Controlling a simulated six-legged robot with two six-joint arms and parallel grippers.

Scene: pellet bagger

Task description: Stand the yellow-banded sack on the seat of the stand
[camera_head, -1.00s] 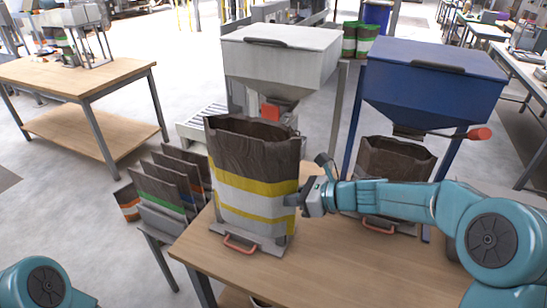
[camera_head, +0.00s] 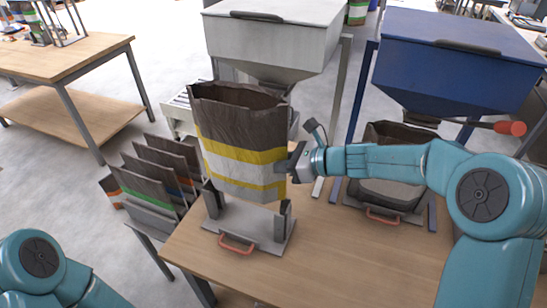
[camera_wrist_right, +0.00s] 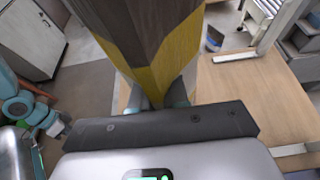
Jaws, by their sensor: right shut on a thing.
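The yellow-banded sack (camera_head: 240,140) is dark brown with a yellow and a pale band, and its mouth is open at the top. My right gripper (camera_head: 296,165) is shut on its right side edge. The wrist view shows the fingers (camera_wrist_right: 165,96) pinching the sack (camera_wrist_right: 160,45). The sack hangs upright above the stand (camera_head: 250,224), a grey plate with short uprights and a red handle on the wooden table. Bare seat shows below the sack's bottom; the rear of the seat is hidden. Only part of my left arm shows at lower left; its gripper is out of view.
A grey hopper (camera_head: 270,38) stands behind the sack. A blue hopper (camera_head: 455,65) with a red-ended lever is at right, with another dark sack (camera_head: 390,185) on a stand below. A rack of several flat sacks (camera_head: 150,180) is at left. The table's front (camera_head: 320,265) is clear.

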